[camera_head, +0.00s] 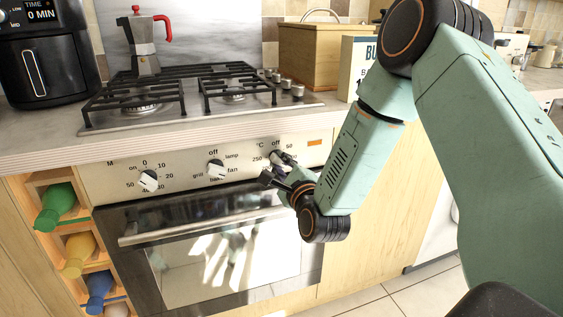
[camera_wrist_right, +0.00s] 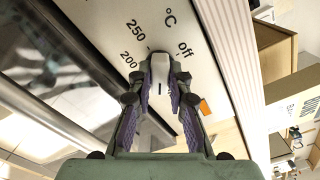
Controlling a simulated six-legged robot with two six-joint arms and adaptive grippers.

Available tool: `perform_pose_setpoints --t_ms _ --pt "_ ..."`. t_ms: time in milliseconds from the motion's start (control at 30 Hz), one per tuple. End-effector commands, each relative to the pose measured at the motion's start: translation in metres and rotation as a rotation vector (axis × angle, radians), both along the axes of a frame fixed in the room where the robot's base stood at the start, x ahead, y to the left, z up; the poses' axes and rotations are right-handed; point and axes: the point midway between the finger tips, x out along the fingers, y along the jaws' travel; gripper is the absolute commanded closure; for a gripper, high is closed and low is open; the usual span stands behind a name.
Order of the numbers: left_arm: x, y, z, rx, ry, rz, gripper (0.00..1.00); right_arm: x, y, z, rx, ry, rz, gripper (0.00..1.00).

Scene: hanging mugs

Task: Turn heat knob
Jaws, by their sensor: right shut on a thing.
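The heat knob (camera_wrist_right: 158,75) is a white knob with a dark mark, on the oven's control panel beside the °C scale in the right wrist view. My right gripper (camera_wrist_right: 159,88) is shut on it, with one purple-padded finger against each side. In the head view, my right gripper (camera_head: 275,172) reaches the right end of the control panel (camera_head: 185,172), and its fingers mostly cover the heat knob. My left gripper is not in view.
Two other knobs, the function knob (camera_head: 216,169) and timer knob (camera_head: 149,180), sit to the left. The oven door handle (camera_head: 200,226) runs below. A gas hob (camera_head: 300,104) with a moka pot (camera_head: 146,62) is above. Bottles fill a rack at the left.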

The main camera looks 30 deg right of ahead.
Motion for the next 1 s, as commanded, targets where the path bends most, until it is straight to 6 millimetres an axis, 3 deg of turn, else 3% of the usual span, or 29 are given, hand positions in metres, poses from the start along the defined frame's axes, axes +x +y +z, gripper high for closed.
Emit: perform_pose_setpoints --t_ms 1000 --pt "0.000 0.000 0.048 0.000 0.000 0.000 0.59 -0.001 0.000 0.000 -0.939 0.230 0.002 1.00"
